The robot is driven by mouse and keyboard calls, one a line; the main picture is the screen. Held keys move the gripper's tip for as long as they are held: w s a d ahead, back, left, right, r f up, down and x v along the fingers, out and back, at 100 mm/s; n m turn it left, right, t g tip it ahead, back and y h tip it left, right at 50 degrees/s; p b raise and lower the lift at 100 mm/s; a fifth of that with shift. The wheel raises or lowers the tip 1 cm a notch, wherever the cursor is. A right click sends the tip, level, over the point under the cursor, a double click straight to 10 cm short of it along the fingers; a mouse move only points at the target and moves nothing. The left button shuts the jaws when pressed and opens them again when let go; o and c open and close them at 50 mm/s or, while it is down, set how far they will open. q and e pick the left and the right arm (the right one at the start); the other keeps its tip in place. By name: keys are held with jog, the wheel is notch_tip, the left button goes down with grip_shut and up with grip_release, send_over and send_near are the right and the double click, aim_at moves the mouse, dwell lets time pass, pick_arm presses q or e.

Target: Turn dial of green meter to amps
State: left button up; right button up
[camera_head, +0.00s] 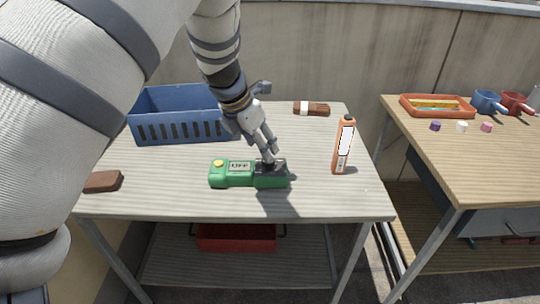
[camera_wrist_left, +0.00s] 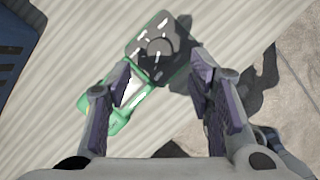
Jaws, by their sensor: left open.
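The green meter (camera_head: 232,174) lies on the near part of the grey table, and its display reads OFF. A yellow button sits at its left end. Its dark dial face is at the right end, partly hidden by my fingers in the head view. The left wrist view shows the round dial (camera_wrist_left: 160,47) on that dark face with white marks around it. My left gripper (camera_head: 269,154) is open above the dial end. Its fingertips (camera_wrist_left: 160,66) are spread to either side of the meter in the wrist view; contact cannot be told. My right gripper is not in view.
A blue crate (camera_head: 180,98) stands at the back left. An orange bottle (camera_head: 343,146) stands right of the meter. Brown items lie at the left edge (camera_head: 102,181) and back (camera_head: 311,108). A second table (camera_head: 480,160) holds a tray and mugs.

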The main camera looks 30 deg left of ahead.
pick_arm(q)
jog(key=x, duration=0.6)
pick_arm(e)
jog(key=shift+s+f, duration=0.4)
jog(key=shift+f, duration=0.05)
pick_arm(q)
grip_shut()
